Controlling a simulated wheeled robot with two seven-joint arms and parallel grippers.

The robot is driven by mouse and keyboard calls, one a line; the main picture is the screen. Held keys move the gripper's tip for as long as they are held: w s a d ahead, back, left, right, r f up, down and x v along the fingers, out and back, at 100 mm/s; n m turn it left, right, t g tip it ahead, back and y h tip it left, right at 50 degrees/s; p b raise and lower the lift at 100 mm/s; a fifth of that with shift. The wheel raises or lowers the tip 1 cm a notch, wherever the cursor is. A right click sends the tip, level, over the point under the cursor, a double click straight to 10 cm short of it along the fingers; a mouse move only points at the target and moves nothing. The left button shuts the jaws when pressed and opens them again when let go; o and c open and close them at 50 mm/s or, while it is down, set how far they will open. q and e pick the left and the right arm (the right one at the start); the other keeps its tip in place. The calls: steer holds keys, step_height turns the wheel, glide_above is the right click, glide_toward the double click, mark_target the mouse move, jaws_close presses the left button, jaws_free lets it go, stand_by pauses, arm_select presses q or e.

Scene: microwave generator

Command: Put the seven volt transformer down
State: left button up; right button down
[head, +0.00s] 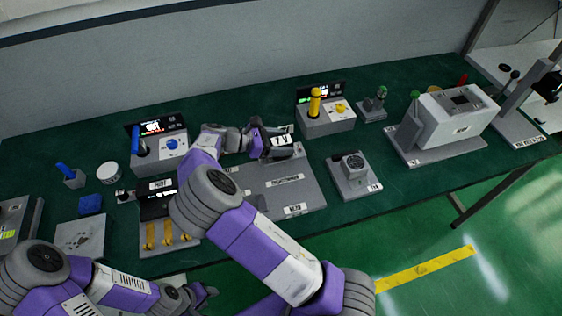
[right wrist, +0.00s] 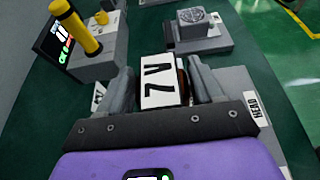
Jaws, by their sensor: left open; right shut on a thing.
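The seven volt transformer is a small block with a white label reading "7 V" (head: 281,141). It also shows in the right wrist view (right wrist: 161,82), between the two grey fingers. My right gripper (head: 270,143) is shut on it, at the back edge of a flat grey labelled plate (head: 296,187). Whether the transformer touches the plate or is held just above it, I cannot tell. The fingers and arm hide part of it. My left gripper (head: 200,296) is open and low at the front left, away from the transformer.
A grey box with a yellow handle (head: 326,118) stands behind and right. A grey block with a round top (head: 353,166) is right of the plate. A box with a blue handle (head: 160,150) stands left. A large grey machine (head: 458,117) stands further right.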

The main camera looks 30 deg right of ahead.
step_height(320, 180, down, 7)
steer(key=shift+f+b, duration=0.2)
steer(key=shift+b, duration=0.45)
steer(key=shift+c, duration=0.8)
jaws_free()
steer(key=shift+f, duration=0.15)
steer(key=shift+a+r, duration=0.1)
steer(key=shift+r, duration=0.1)
steer(key=p+v, duration=0.1)
steer(key=v, duration=1)
steer(key=shift+a, duration=0.35)
steer(key=shift+r, duration=0.1)
